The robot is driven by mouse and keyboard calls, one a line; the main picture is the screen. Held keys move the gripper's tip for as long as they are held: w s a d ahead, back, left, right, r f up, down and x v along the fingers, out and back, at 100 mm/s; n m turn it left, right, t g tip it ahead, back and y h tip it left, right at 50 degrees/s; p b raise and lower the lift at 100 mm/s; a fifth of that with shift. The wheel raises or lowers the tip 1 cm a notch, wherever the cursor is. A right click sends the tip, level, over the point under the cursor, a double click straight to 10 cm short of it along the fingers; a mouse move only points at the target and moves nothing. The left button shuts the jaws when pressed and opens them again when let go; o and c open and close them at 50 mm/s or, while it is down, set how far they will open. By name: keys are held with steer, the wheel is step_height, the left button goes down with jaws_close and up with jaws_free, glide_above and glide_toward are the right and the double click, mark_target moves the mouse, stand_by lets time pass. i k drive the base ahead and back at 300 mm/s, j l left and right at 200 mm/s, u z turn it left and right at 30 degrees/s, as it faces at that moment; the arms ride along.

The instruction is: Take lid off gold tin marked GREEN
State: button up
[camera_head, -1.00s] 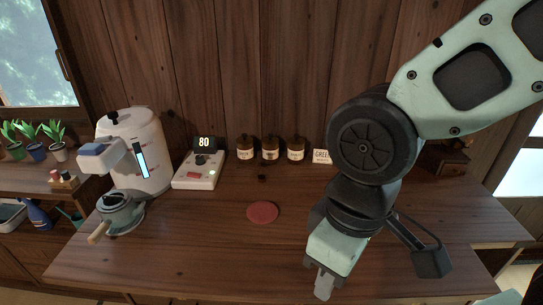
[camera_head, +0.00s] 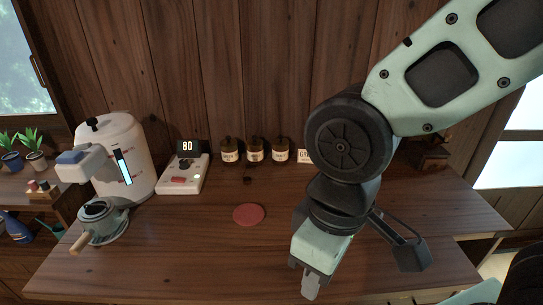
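No gold tin can be made out in the head view. A white label card (camera_head: 303,156), partly hidden by my arm, stands at the back of the counter; only its left edge shows now. My gripper (camera_head: 311,285) points down over the front middle of the wooden counter. Its fingers are seen edge-on, so I cannot tell whether it is open or shut. Nothing is visibly held. My arm hides the back right of the counter behind it.
Brown labelled jars (camera_head: 255,150) stand along the back wall. A red round mat (camera_head: 248,214) lies mid-counter. At left are a white dispenser (camera_head: 122,155), a control box reading 80 (camera_head: 183,174) and a small teapot (camera_head: 101,221). A dark wooden object (camera_head: 432,157) sits back right.

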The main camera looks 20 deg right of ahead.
mark_target(229, 143)
steer(key=i+j+u, duration=0.15)
steer(key=j, duration=0.25)
steer(key=i+j+u, duration=0.15)
steer(key=j, duration=0.3)
steer(key=i+j+u, duration=0.1)
steer(key=j, duration=0.3)
steer(key=i+j+u, duration=0.15)
steer(key=j, duration=0.2)
steer(key=i, duration=0.05)
